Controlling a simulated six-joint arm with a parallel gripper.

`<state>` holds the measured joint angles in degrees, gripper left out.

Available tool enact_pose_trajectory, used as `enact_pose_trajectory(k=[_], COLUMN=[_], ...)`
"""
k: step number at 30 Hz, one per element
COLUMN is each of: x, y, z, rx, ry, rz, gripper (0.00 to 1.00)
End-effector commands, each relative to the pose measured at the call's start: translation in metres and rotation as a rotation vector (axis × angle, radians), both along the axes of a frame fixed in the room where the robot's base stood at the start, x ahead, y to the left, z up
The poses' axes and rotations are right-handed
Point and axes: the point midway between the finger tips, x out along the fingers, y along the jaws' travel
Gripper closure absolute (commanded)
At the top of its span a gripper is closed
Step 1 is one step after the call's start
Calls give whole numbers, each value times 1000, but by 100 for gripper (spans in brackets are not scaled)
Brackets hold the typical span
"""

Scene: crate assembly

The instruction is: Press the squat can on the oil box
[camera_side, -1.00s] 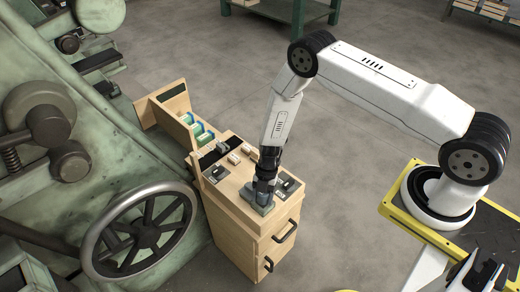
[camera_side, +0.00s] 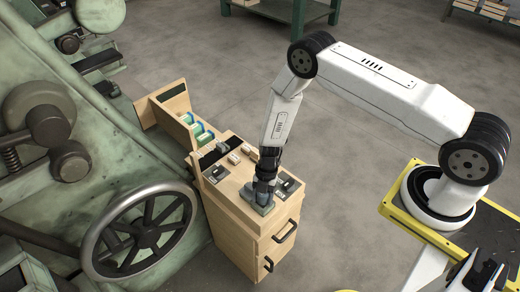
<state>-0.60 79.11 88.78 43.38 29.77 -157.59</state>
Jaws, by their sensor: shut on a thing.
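My gripper (camera_side: 263,192) points down over the front part of the wooden cabinet top (camera_side: 232,186). It is shut on a small grey part, which I take to be the squat can (camera_side: 263,199). The part sits low, on or just above a grey-blue box (camera_side: 262,209) near the front edge, which I take to be the oil box. The fingers hide much of the part, and I cannot tell whether it is fully seated.
Dark and grey parts (camera_side: 286,183) lie right of my gripper, with small pale blocks (camera_side: 234,158) behind. Green and blue boxes (camera_side: 202,132) stand in a wooden bin (camera_side: 163,107) at the back. A green machine with a handwheel (camera_side: 141,236) stands close on the left.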

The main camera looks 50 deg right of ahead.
Motion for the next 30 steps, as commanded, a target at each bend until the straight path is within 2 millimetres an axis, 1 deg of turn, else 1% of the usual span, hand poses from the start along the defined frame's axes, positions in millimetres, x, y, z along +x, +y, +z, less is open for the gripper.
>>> enact_pose_trajectory(k=[30], x=[0], y=[0], z=[-8], rx=[0], ry=[0], rz=[0], gripper=[87])
